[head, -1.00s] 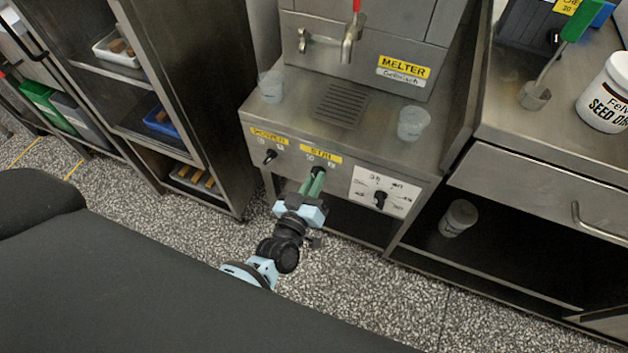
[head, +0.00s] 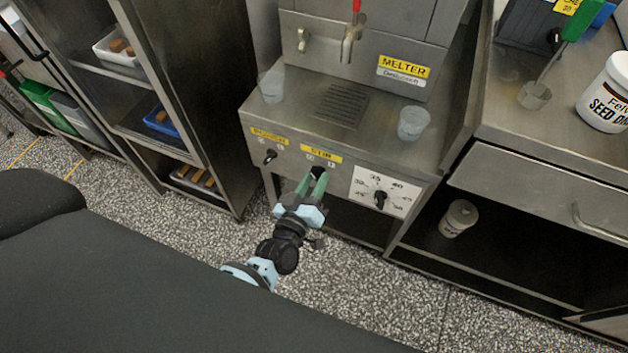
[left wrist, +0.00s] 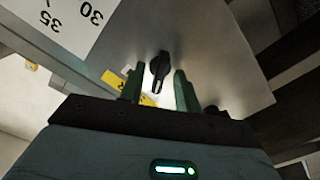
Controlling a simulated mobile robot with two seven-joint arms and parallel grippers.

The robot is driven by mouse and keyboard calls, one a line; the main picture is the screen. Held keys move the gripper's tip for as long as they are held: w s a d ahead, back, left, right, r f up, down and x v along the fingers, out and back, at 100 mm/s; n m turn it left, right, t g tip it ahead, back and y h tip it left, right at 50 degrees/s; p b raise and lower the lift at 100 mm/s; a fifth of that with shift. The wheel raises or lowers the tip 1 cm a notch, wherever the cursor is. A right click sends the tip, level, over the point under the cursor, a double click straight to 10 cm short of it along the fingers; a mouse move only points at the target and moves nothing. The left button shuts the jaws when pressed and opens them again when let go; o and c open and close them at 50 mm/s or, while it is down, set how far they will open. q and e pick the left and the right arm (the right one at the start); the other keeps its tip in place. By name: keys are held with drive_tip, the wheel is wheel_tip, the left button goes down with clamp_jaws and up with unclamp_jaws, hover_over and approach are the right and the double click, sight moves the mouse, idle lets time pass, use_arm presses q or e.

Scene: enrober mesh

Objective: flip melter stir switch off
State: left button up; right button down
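The steel melter (head: 352,115) stands in the middle of the head view. Its black stir switch (head: 319,172) sits on the front panel under a yellow label (head: 321,153). My left gripper (head: 312,182) is at this switch, its green fingers apart. In the left wrist view the switch (left wrist: 159,68) appears between the two open fingertips (left wrist: 157,84), with a visible gap on each side. I cannot tell for sure which mark the switch points at. My right gripper is not in view.
Another black switch (head: 269,157) is left of the stir switch, and a temperature dial (head: 380,198) is right of it. Two clear cups (head: 272,86) (head: 413,123) stand on the melter's ledge. A steel counter (head: 500,125) is on the right, a rack (head: 215,75) on the left.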

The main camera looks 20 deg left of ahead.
use_arm(q)
drive_tip(key=s, duration=0.7)
drive_tip(key=shift+s+a+p, duration=0.15)
drive_tip(key=shift+s+p, duration=0.15)
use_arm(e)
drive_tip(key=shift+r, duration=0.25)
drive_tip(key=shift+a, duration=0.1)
